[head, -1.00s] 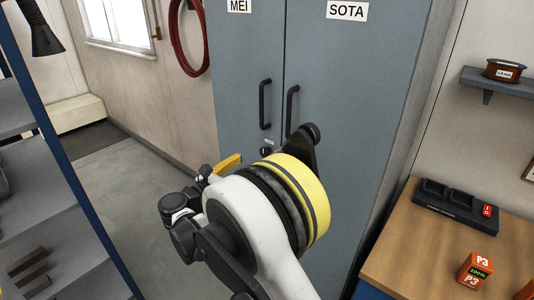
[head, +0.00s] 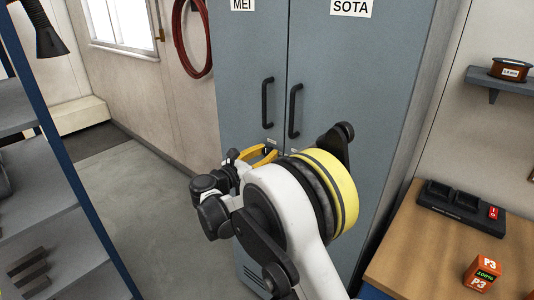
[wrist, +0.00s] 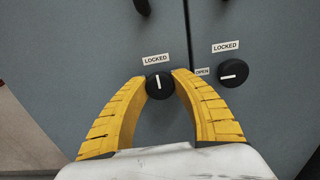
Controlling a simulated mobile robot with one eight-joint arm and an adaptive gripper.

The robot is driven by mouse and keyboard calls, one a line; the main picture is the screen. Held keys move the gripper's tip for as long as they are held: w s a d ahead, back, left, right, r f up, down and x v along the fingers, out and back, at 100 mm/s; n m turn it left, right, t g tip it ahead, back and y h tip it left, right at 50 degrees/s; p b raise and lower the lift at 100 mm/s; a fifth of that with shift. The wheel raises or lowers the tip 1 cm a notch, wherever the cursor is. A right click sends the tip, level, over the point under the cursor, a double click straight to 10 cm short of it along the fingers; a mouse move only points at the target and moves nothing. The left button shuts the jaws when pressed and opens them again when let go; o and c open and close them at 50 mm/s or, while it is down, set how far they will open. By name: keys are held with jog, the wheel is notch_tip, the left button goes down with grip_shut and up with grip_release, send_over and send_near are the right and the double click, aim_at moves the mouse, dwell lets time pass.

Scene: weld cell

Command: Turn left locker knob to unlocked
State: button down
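The left locker knob (wrist: 159,86) is round and black on the grey-blue locker doors (wrist: 75,50). Its white mark stands upright, towards the LOCKED label (wrist: 157,59) above it. My gripper (wrist: 159,80) has its yellow fingertips on either side of this knob. The gap between them is about as wide as the knob, and they appear to touch its sides. The right knob (wrist: 233,73) has a level white mark, with an OPEN label (wrist: 202,71) at its left. In the head view my arm hides the knobs; a yellow finger (head: 262,155) shows at the door.
Two black door handles (head: 268,103) are above the knobs. A blue-framed shelf (head: 70,165) stands at the left. A wooden bench (head: 430,250) with a black charger (head: 450,203) and an orange P3 battery (head: 483,271) is at the right. The floor at the left is clear.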

jog(key=shift+m, duration=0.3)
jog(key=m, duration=0.3)
jog(key=shift+m+b, duration=0.3)
jog(key=shift+m, duration=0.1)
jog(key=m, duration=0.4)
jog(key=shift+m, duration=0.3)
jog(key=m, duration=0.4)
jog(key=shift+b, duration=0.3)
jog(key=shift+m, duration=2.4)
jog(key=c, duration=1)
grip_release()
